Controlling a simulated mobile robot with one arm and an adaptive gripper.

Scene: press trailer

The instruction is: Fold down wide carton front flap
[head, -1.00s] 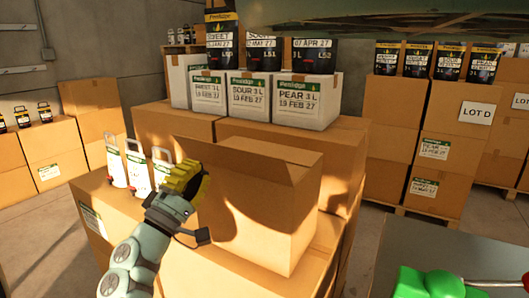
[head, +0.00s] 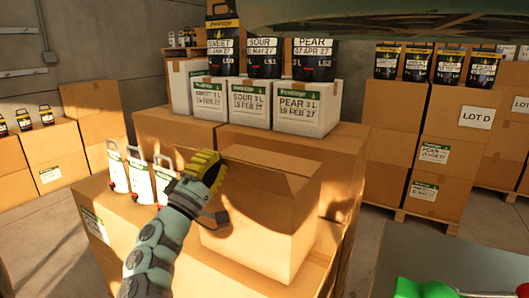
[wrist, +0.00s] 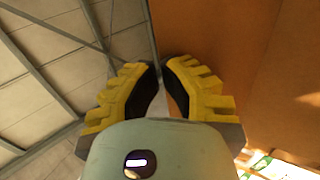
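The wide brown carton (head: 262,235) stands on larger brown boxes in the middle of the head view. Its top is at least partly open, and a raised cardboard panel (head: 268,160) shows along its far upper edge. My gripper (head: 212,168), with yellow ribbed fingers, is at the carton's upper left corner and hides part of it. In the wrist view my gripper's fingertips (wrist: 160,68) are nearly together, with nothing clearly held. A brown cardboard surface (wrist: 235,45) fills the upper right there. Whether the fingers touch the cardboard cannot be told.
White jugs (head: 140,178) stand just left of my gripper. White labelled boxes (head: 248,103) with black pouches on top stand behind the carton. A grey surface (head: 440,262) with a green and red object lies at the lower right. Grey floor is free at the left.

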